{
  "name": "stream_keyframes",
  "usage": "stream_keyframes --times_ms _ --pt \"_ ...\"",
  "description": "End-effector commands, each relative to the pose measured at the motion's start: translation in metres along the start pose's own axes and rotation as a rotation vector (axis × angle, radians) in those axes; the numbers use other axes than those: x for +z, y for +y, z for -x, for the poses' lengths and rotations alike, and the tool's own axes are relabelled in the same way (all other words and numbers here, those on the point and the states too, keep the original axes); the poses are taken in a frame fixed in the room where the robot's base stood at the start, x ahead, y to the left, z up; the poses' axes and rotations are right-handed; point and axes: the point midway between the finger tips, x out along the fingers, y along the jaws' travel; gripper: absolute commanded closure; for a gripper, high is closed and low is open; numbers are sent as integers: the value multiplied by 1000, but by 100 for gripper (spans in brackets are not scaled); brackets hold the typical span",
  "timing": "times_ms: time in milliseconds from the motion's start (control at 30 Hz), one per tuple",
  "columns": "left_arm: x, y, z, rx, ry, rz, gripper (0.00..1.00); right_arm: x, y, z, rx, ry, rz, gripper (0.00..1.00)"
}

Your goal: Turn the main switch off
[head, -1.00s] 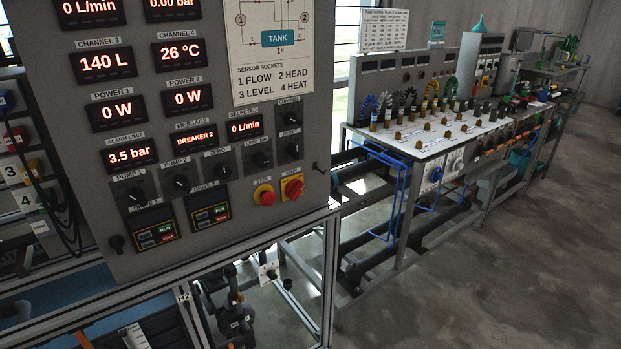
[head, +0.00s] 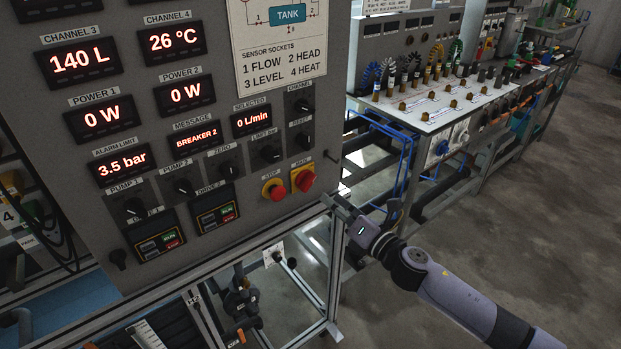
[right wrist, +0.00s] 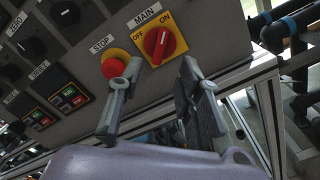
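The main switch (head: 304,179) is a red rotary knob on a yellow plate, at the lower right of the grey panel. In the right wrist view the main switch (right wrist: 160,43) has OFF at its left and ON at its upper right. Its red grip stands near upright in that picture; I cannot tell for sure which mark it points to. My right gripper (head: 358,207) is open and empty, below and to the right of the switch. In the right wrist view its two fingers (right wrist: 161,68) stand apart, below the switch and not touching it. My left gripper is out of view.
A red stop button (head: 274,189) on yellow sits just left of the switch; the left finger appears near it in the wrist view. Black knobs (head: 268,152) lie above. A metal frame rail (head: 290,224) runs under the panel. A bench (head: 440,116) with sockets stands behind at right.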

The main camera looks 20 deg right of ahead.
Motion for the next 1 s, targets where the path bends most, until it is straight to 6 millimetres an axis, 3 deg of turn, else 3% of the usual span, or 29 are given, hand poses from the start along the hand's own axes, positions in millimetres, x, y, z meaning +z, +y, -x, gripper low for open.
stream_keyframes --times_ms 200,567,1000 --pt "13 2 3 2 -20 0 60 2 1 -30 2 -3 -2 68" --pt "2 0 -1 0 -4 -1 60 0 0 -81 0 -2 -4 68" --pt "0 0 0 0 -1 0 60 0 0 -90 -1 -1 -4 68"
